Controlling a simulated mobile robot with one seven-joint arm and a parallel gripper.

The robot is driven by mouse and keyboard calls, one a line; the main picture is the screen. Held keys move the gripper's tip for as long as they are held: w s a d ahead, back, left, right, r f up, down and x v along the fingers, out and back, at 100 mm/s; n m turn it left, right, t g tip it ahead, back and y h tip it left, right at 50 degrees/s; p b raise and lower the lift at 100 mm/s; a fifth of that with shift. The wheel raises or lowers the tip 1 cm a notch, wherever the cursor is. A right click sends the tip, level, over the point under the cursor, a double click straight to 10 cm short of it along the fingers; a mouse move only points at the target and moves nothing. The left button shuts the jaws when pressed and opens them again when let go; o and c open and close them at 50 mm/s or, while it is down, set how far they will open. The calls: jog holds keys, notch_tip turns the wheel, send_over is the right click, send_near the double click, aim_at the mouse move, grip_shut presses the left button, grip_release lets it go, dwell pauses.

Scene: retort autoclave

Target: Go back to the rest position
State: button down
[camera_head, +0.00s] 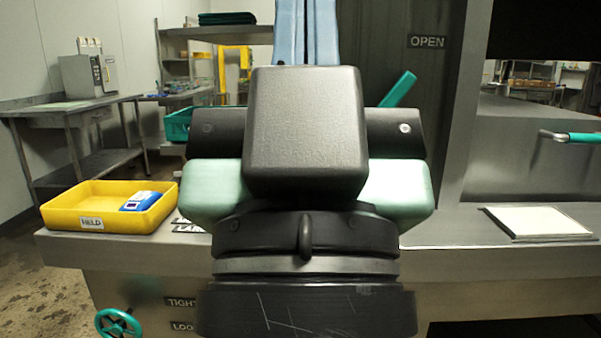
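My own arm (305,135) fills the middle of the head view, as dark blocks with pale green sides on a dark round base. I cannot make out my gripper or its fingertips; the arm's own bulk covers what lies behind it. I cannot see whether anything is held.
A yellow tray (90,221) labelled HELD, with a blue-and-white pack (141,201) in it, stands left on the steel bench (480,262). A white pad (537,223) lies right. A teal handle (570,137), a teal bar (399,90) and light blue cloth (306,32) show beyond.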

notch_tip(320, 180, up, 38)
jog(key=p, duration=3.6)
jog(key=shift+w+a+f, duration=0.2)
jog(key=shift+d, duration=0.1)
